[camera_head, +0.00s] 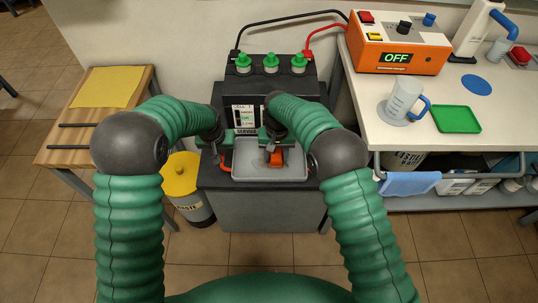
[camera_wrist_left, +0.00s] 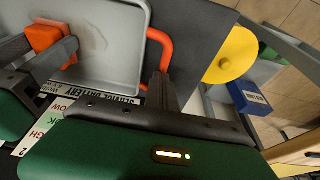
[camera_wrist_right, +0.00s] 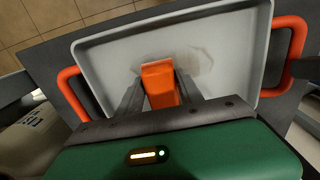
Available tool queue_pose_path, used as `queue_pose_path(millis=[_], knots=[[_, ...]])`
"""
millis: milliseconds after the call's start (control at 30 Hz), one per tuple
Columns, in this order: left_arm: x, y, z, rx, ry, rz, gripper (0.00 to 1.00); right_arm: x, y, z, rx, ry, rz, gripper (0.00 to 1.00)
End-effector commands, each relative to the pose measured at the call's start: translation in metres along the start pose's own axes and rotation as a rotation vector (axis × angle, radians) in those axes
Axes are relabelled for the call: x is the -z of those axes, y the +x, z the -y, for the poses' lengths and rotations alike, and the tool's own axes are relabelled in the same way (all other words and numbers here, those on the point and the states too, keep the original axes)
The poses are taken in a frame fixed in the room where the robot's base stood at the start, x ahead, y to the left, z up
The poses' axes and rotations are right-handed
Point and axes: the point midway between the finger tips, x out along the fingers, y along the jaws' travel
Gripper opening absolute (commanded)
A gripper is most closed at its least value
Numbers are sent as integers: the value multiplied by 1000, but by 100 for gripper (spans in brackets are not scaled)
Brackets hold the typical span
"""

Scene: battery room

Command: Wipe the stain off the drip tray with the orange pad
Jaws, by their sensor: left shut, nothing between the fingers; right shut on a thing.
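The grey drip tray (camera_head: 297,172) lies on the dark cabinet in front of the battery, with an orange handle (camera_wrist_right: 285,50) at each end. A faint brownish stain (camera_wrist_right: 204,58) marks its floor in the right wrist view, just right of the orange pad (camera_wrist_right: 160,82). My right gripper (camera_wrist_right: 157,90) is shut on the pad, over the tray; whether the pad presses on the floor I cannot tell. The pad also shows in the left wrist view (camera_wrist_left: 50,40). My left gripper (camera_wrist_left: 163,88) is shut and empty, close beside the tray's left handle (camera_wrist_left: 160,45).
The battery (camera_head: 262,92) with green caps stands right behind the tray. A yellow-lidded waste bin (camera_head: 182,178) is at the left. The white bench (camera_head: 440,150) at the right holds an orange charger (camera_head: 395,50), a jug (camera_head: 404,100) and a green tray (camera_head: 456,120).

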Motion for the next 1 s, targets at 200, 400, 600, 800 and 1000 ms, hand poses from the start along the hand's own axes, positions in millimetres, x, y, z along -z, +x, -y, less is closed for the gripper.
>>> queue_pose_path(millis=[200,400,600,800,1000], knots=[[0,0,0,1,0,0,0,0,2,-13,-1,0,2,11],[0,0,0,0,0,0,0,0,2,-30,-1,2,1,11],[0,0,0,0,0,0,0,-1,3,-46,-2,0,3,11],[0,0,0,0,0,0,0,-7,1,-45,-1,0,2,11],[0,0,0,0,0,0,0,-7,1,-28,-1,-3,2,11]])
